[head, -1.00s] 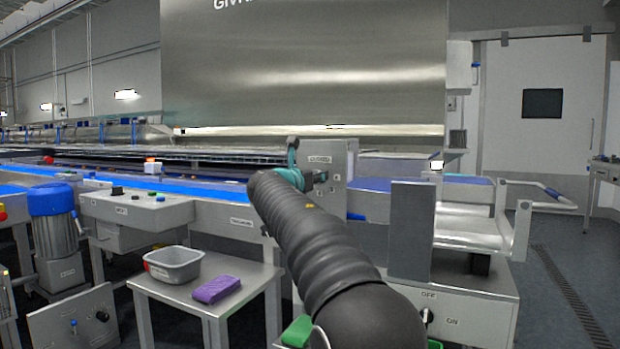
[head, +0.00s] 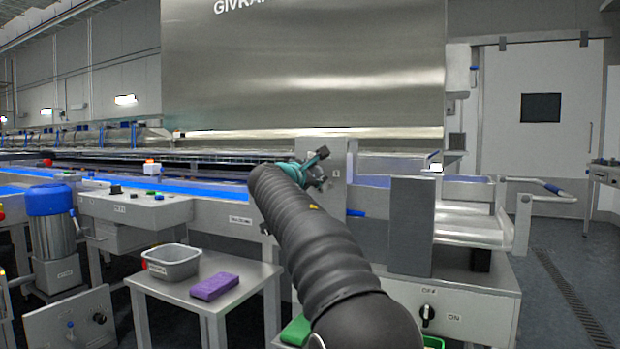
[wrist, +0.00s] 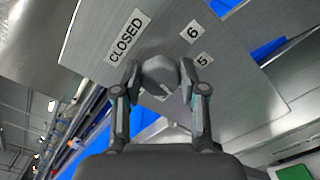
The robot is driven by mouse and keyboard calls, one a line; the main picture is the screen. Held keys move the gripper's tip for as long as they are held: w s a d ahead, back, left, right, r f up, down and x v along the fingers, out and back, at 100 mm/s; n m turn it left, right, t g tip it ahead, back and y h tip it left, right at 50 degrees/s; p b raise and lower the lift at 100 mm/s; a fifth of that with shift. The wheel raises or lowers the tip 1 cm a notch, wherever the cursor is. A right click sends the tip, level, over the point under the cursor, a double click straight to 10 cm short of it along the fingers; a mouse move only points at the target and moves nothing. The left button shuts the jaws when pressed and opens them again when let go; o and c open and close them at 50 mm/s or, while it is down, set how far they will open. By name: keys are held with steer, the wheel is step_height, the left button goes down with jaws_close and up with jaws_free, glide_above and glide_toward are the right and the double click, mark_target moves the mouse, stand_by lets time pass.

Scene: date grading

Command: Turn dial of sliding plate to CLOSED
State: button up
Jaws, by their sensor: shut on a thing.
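The sliding plate (head: 338,188) is an upright metal panel at the end of the blue-edged line, just beyond my gripper (head: 318,172). In the wrist view the plate (wrist: 235,85) fills much of the picture, with a CLOSED label (wrist: 127,36) at upper left and labels 6 (wrist: 193,32) and 5 (wrist: 203,60) to the right. The grey dial (wrist: 160,74) sits between the fingers of my gripper (wrist: 160,80), which is shut on it. The fingers hide its sides, and I cannot tell where its pointer stands. In the head view the gripper hides the dial.
A steel table (head: 188,304) with a grey tub (head: 172,262) and a purple cloth (head: 214,287) stands at lower left. A grey upright panel (head: 411,228) and an OFF/ON switch (head: 427,313) are to the right. Open floor lies at far right.

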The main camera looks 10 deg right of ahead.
steer(key=m+b, duration=0.2)
steer(key=m, duration=0.2)
steer(key=shift+f+m, duration=0.1)
steer(key=shift+m, duration=0.2)
steer(key=m+b, duration=0.1)
steer(key=m, duration=0.2)
steer(key=shift+m, duration=0.3)
steer(key=m+b, duration=0.2)
steer(key=m, duration=0.2)
steer(key=shift+f+m, duration=0.15)
steer(key=shift+m, duration=0.15)
steer(key=m+b, duration=0.1)
steer(key=m, duration=0.2)
steer(key=shift+m, duration=0.3)
steer(key=m, duration=0.5)
steer(key=m+b, duration=0.1)
steer(key=m, duration=1)
steer(key=shift+w+a+f+m+b, duration=0.1)
steer(key=shift+w+a+m+b, duration=0.2)
steer(key=shift+a+b, duration=0.1)
steer(key=shift+m, duration=0.3)
